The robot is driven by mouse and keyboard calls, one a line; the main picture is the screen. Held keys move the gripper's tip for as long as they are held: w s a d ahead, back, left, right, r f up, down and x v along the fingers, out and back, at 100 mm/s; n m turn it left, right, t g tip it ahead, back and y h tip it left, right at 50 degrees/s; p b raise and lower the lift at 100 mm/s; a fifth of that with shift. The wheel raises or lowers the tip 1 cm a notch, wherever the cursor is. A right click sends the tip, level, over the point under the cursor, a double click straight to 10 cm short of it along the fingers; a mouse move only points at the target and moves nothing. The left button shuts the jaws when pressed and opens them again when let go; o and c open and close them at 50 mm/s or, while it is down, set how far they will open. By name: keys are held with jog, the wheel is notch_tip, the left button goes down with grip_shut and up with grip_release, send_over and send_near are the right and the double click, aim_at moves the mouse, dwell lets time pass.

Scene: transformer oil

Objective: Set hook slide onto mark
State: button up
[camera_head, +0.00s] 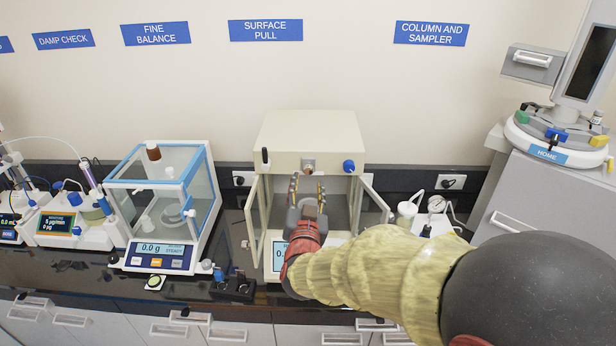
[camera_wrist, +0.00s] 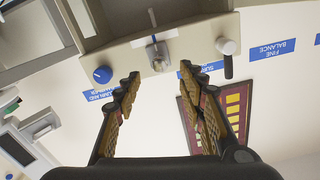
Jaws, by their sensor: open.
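The surface pull instrument (camera_head: 309,130) is a cream cabinet with its front doors swung open. A small metal slide block (camera_head: 308,166), which looks like the hook slide, sits at the middle of its upper front edge. The block also shows in the wrist view (camera_wrist: 156,52), with a thin post on it. My gripper (camera_head: 307,188) is open and empty, just in front of and below the block. In the wrist view its fingers (camera_wrist: 160,80) stand apart on either side of the block, not visibly touching it.
A blue knob (camera_head: 349,166) is right of the slide, and a black-handled lever (camera_head: 265,156) is left of it. The open left door (camera_head: 252,212) and right door (camera_head: 376,197) flank my arm. The fine balance (camera_head: 165,205) stands to the left.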

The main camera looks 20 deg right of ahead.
jog(key=v, duration=0.4)
jog(key=shift+f, duration=0.1)
dwell(0.3)
jog(key=s+a+f+n+g+y+b, duration=0.1)
jog(key=s+a+f+n+g+y, duration=0.25)
jog(key=a+f, duration=0.35)
jog(key=s+a+f+n+g+y+b, duration=0.1)
jog(key=s+a+f+n+g+y, duration=0.1)
jog(key=s+a+f+g+y, duration=0.45)
jog(key=s+d+f+h+b, duration=0.2)
jog(key=s+d+f+b, duration=0.1)
jog(key=s+d+b, duration=0.4)
jog(key=s+d+f+g+h+b, duration=0.1)
jog(key=s+d+f+h+b, duration=0.1)
jog(key=s+d+b, duration=0.5)
jog(key=s+f+b, duration=0.1)
jog(key=s, duration=0.4)
jog(key=shift+d+n+g, duration=0.3)
jog(key=shift+d+n, duration=0.05)
